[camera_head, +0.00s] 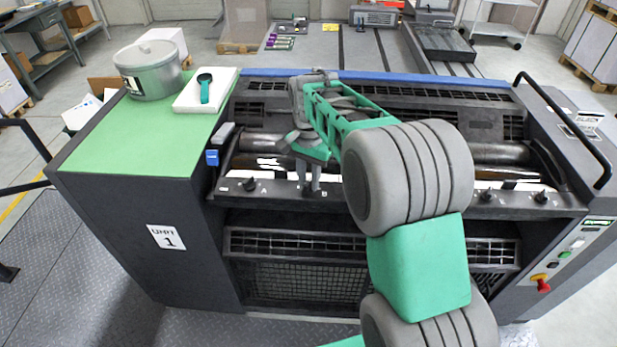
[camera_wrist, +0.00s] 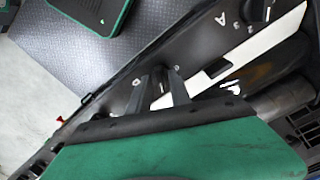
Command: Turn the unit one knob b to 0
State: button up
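Unit one is the dark machine with the "UNIT 1" label (camera_head: 166,237). A narrow panel with small dark knobs runs along its front. The knob by the letter A (camera_head: 250,185) stands left of my gripper, and it also shows at the top of the wrist view (camera_wrist: 257,10). My gripper (camera_head: 309,188) points down at the panel, to the right of that letter. In the wrist view my gripper's fingers (camera_wrist: 160,92) are spread, with a small knob-like shape (camera_wrist: 158,82) between them. Its letter and pointer are hidden or too small to read, and I cannot tell whether the fingers touch it.
More knobs (camera_head: 485,196) (camera_head: 540,197) sit farther right on the panel. Rollers (camera_head: 495,154) lie just behind it. A metal pot (camera_head: 152,72) and a white block (camera_head: 192,98) with a dark tool stand on the green top at left. A red-and-yellow stop button (camera_head: 541,283) is at right.

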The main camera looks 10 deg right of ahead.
grip_shut()
jog(key=shift+n, duration=0.3)
dwell(0.3)
jog(key=n, duration=0.8)
jog(key=shift+n, duration=0.4)
jog(key=n, duration=0.5)
jog(key=shift+r, duration=0.1)
jog(key=n, duration=0.5)
jog(key=shift+w+n, duration=0.1)
jog(key=shift+n, duration=0.2)
